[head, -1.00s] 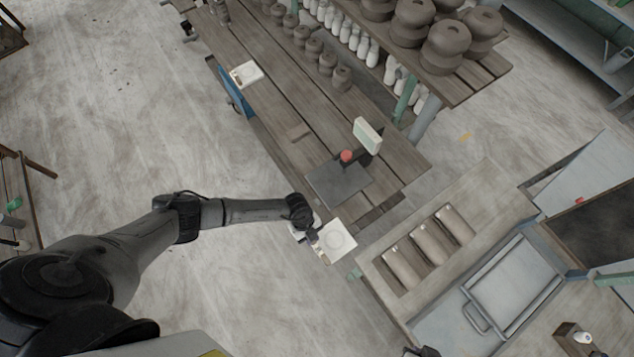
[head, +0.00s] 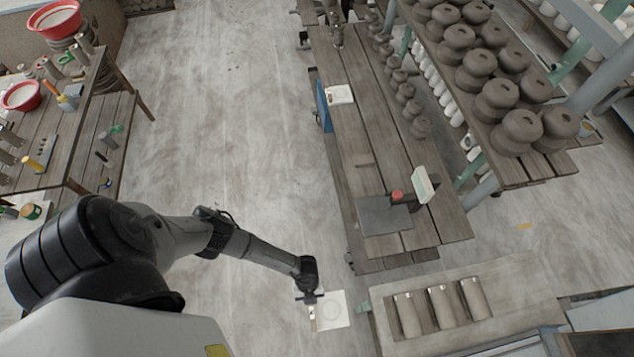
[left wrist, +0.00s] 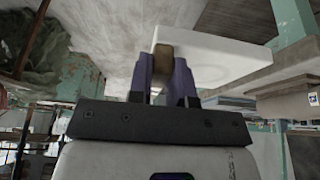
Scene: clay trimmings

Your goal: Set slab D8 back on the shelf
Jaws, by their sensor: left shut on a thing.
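A white square slab (head: 334,309) with a faint ring on its face is held out over the floor. My left gripper (head: 311,298) is shut on its left edge. In the left wrist view the slab (left wrist: 225,60) sticks out to the right from between the two fingers (left wrist: 166,72). No lettering is readable on either, so I cannot tell which is D8. I cannot tell which surface is the shelf. My right gripper is not in view.
The plank bench (head: 388,150) carries a grey plate with a scale-like device (head: 385,214) and several dark pots. A rack of brown pots (head: 505,95) stands right of it. A lower bench (head: 525,285) with several clay cylinders is right of the slab. Floor (head: 240,150) is clear.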

